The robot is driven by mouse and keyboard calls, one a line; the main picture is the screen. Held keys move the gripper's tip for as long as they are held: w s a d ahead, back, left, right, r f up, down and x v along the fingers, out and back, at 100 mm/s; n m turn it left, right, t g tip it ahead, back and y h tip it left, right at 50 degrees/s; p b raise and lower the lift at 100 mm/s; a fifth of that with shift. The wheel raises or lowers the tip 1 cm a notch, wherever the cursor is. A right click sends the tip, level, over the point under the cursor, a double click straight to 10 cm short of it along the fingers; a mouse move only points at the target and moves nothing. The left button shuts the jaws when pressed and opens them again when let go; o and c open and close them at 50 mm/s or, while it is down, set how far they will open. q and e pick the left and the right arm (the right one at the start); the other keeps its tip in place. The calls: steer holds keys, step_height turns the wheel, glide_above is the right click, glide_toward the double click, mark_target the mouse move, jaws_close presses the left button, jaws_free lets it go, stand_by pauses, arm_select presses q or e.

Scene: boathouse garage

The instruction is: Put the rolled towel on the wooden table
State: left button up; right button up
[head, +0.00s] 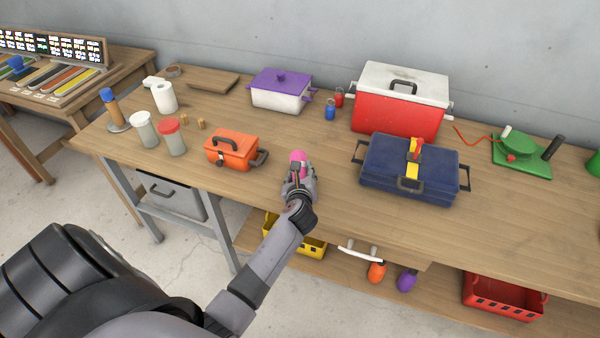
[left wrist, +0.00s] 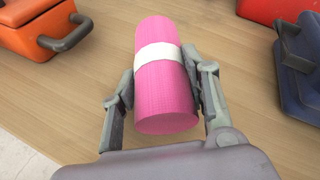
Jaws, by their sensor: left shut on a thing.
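The rolled towel is pink with a white band, seen close up in the left wrist view (left wrist: 165,85). In the head view only its pink end (head: 298,156) shows above my gripper. My left gripper (head: 299,172) has its fingers on both sides of the towel and is shut on it; the fingers also show in the left wrist view (left wrist: 160,95). The towel is over the wooden table (head: 320,215), close to its top, between the orange toolbox and the blue case. I cannot tell whether it touches the wood. My right gripper is not in view.
An orange toolbox (head: 231,151) stands left of the gripper and a navy case (head: 408,176) right of it. Behind are a purple-lidded pot (head: 281,92) and a red cooler (head: 397,110). Bare wood surrounds the towel. Baskets sit on the shelf below.

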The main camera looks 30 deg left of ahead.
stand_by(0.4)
arm_select(q)
steer(key=shift+f+b, duration=0.4)
steer(key=shift+f, duration=0.35)
steer(key=shift+f, duration=0.25)
steer(key=o, duration=1.3)
steer(key=v, duration=1.2)
steer(key=shift+c, duration=0.2)
